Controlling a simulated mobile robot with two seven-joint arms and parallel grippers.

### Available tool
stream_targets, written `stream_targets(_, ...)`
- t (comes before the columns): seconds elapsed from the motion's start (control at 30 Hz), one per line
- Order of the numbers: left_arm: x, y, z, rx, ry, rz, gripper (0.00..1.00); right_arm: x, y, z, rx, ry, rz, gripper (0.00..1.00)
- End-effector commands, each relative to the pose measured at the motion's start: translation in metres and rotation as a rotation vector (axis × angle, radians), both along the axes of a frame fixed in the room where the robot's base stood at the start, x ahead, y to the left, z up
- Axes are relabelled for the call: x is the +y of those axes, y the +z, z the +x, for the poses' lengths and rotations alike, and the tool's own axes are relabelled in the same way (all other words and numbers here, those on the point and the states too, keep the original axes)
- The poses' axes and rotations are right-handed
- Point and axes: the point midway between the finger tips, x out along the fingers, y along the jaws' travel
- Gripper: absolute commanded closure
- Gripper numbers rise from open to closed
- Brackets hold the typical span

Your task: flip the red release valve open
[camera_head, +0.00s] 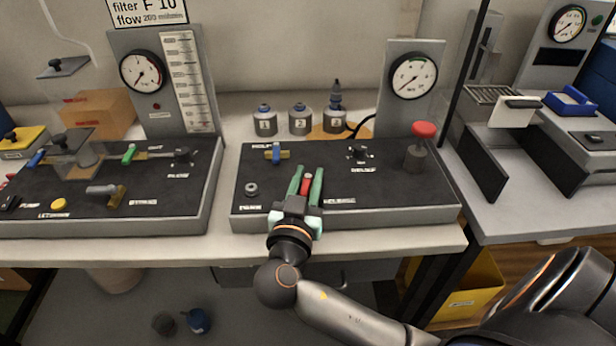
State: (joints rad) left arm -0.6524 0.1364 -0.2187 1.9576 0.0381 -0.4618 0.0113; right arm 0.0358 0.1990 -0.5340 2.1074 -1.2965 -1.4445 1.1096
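The red release valve (306,183) is a small red handle on the black top of the middle panel (391,180). A partly covered white label lies to its right. My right gripper (308,172) reaches in from the front, its two green fingers on either side of the red handle. The fingers are a little apart with the red between them. I cannot tell whether they press on it. The gripper hides the valve's base and part of the panel. My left gripper is not in view.
The panel also carries a blue-and-yellow valve (277,153), a black knob (358,152) and a red-capped post (421,138). Grey canisters (300,120) and a pressure gauge (413,76) stand behind. Another panel (150,206) is at left; a side bench (540,190) is at right.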

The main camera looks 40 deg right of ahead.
Motion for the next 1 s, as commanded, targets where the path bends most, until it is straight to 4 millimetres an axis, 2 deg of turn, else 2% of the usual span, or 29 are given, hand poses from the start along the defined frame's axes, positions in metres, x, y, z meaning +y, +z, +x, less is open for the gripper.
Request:
stream_targets(0.03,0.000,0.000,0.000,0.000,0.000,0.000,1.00,0.000,0.000,0.000,0.000,0.000,0.000,0.76)
stream_targets(0.2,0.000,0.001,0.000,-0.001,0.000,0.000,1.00,0.000,0.000,0.000,0.000,0.000,0.000,0.95)
stream_targets(0.27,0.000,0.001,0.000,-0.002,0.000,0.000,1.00,0.000,0.000,0.000,0.000,0.000,0.000,1.00)
stream_targets(0.67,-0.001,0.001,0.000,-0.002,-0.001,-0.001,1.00,0.000,0.000,0.000,0.001,0.005,-0.001,1.00)
stream_targets(1.0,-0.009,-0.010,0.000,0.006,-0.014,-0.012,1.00,-0.002,-0.003,-0.001,0.002,0.208,0.000,1.00)
